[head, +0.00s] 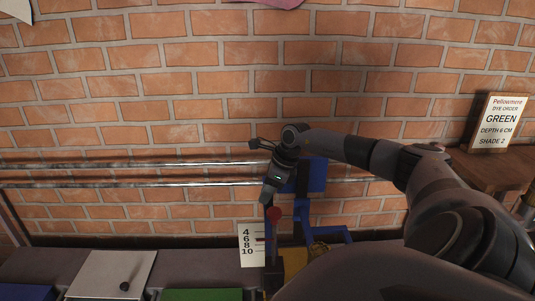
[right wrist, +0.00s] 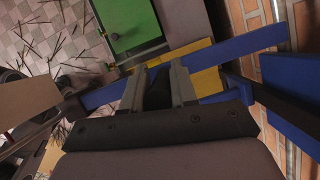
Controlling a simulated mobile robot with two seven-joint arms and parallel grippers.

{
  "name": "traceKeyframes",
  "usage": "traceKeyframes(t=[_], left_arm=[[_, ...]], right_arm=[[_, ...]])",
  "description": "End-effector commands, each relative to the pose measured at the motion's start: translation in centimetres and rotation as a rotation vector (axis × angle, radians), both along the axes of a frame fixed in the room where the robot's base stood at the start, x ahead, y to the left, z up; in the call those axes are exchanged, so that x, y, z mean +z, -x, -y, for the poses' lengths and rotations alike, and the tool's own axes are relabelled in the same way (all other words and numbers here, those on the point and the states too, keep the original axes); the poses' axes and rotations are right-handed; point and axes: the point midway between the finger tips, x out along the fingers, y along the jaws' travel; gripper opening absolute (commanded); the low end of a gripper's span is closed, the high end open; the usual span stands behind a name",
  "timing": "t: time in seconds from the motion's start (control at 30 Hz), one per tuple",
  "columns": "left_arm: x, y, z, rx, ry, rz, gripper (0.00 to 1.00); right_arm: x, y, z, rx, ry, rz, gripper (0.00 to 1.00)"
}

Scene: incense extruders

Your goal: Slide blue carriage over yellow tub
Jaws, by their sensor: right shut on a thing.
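The blue carriage (head: 312,175) hangs on two horizontal metal rails, and its blue frame reaches down to the bench. Part of it shows as a blue bar in the right wrist view (right wrist: 235,47). My right gripper (head: 267,194) points down at the carriage's left side. It is shut on a dark handle (right wrist: 158,84), which appears to belong to the carriage. The yellow tub (head: 293,262) shows below the carriage, partly hidden by the frame and my arm. Its yellow surface also shows beyond the fingers in the wrist view (right wrist: 206,82). My left gripper is out of view.
A white scale plate (head: 250,246) and a red knob (head: 274,214) are by the carriage. A green tub (head: 202,295), a pale lid with a black knob (head: 110,272) and a blue tub (head: 27,293) lie to the left. The rails (head: 120,184) are clear leftward.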

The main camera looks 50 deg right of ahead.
Motion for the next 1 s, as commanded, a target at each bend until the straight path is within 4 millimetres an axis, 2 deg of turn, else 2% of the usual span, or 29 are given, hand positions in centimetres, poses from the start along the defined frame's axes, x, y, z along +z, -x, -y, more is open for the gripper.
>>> traceKeyframes(t=[0.23, 0.27, 0.3, 0.67, 1.0], left_arm=[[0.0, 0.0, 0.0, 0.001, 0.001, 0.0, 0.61], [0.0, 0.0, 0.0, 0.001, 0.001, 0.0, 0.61], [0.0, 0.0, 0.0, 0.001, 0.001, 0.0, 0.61], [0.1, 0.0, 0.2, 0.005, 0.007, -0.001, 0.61], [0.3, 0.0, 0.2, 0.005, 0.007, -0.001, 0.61]], right_arm=[[0.2, -0.1, 0.1, -0.002, 0.001, 0.006, 0.0], [0.2, -0.1, 0.1, -0.002, 0.001, 0.006, 0.37], [0.2, -0.1, 0.1, -0.002, 0.001, 0.006, 0.48], [0.5, 0.1, 0.1, -0.001, 0.001, 0.003, 0.48], [5.2, 1.8, 1.1, -0.002, 0.004, 0.003, 0.48]])
